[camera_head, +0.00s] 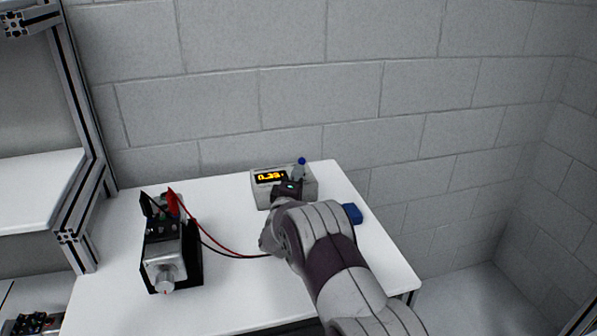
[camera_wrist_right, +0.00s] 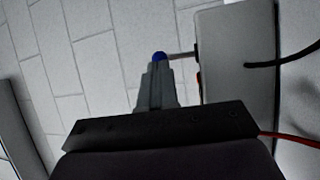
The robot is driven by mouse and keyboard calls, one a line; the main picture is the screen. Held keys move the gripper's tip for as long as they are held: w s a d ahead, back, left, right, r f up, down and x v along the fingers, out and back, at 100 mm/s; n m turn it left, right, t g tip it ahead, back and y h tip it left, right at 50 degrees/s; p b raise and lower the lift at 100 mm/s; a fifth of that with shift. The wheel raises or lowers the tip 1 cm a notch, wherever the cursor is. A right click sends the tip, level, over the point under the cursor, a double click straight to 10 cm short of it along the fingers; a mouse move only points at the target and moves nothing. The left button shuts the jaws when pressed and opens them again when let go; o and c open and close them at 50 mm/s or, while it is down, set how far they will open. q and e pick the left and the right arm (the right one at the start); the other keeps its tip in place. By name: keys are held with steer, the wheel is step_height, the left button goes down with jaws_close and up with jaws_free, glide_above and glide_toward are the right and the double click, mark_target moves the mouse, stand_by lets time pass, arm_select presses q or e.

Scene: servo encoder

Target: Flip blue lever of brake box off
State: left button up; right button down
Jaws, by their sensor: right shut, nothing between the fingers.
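The brake box (camera_head: 262,197) is a grey box with a lit yellow display, at the back of the white table in the head view. Its blue-tipped lever (camera_head: 302,160) shows at the box's upper right. In the wrist view the lever's blue tip (camera_wrist_right: 159,57) sits on a thin shaft coming from the box (camera_wrist_right: 238,60). My right gripper (camera_head: 298,172) is shut and empty, its fingertips right at the blue tip. In the wrist view the shut fingers (camera_wrist_right: 155,82) overlap the tip's lower edge; whether they touch is unclear. My left gripper is out of view.
A motor-like device (camera_head: 163,258) with a silver knob and red and black clips stands at the left of the table (camera_head: 225,300). Red and black cables run from it toward my arm. A blue object (camera_head: 352,213) lies partly behind my arm. A brick wall stands behind.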

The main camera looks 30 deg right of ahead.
steer(key=shift+w+d+r, duration=0.1)
steer(key=shift+w+d, duration=0.3)
